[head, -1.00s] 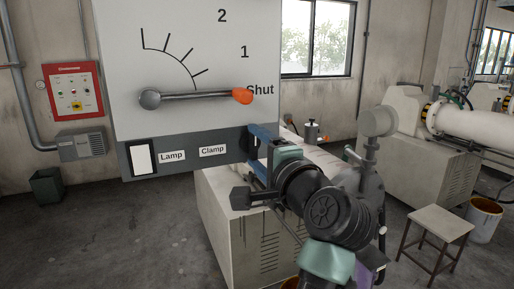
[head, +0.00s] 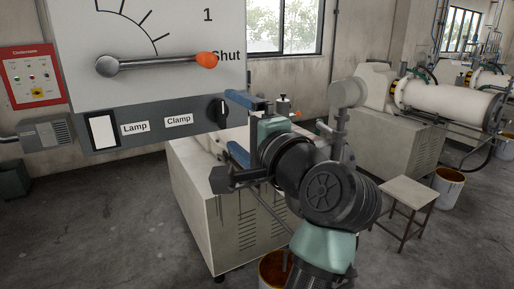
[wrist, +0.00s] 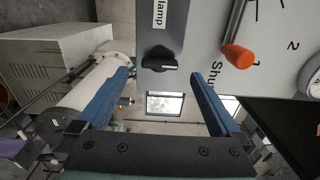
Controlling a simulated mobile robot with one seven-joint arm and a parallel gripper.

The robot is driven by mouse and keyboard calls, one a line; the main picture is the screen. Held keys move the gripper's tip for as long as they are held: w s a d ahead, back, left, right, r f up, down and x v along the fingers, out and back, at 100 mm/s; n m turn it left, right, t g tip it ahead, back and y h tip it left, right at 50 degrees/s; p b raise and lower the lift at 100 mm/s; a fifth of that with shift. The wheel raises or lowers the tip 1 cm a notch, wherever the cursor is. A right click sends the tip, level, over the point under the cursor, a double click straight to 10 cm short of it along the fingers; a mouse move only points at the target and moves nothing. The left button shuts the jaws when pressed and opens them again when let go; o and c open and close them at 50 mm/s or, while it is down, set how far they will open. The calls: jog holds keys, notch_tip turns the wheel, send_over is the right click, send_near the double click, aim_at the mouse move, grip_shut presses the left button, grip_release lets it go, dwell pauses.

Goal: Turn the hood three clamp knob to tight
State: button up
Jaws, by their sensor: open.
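The clamp knob (head: 222,112) is a black knob at the right end of the grey strip under the white panel, right of the "Clamp" label (head: 179,120). In the wrist view the knob (wrist: 160,61) shows a white mark pointing right, which is toward the panel's top. No tight marking or hood number is readable. My gripper (head: 232,124) is open, its blue fingers apart, just right of the knob in the head view. In the wrist view my gripper (wrist: 160,78) has the knob ahead between its fingers, with nothing held.
A lever with an orange end (head: 207,60) points at "Shut" above the knob; it also shows in the wrist view (wrist: 238,56). A white lamp switch (head: 103,131) is on the strip's left. A machine cabinet (head: 215,205) stands below; a stool (head: 408,194) stands right.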

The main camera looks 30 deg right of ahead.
jog(key=s+b, duration=0.2)
jog(key=s, duration=0.6)
jog(key=shift+s+b, duration=0.2)
jog(key=shift+b, duration=0.1)
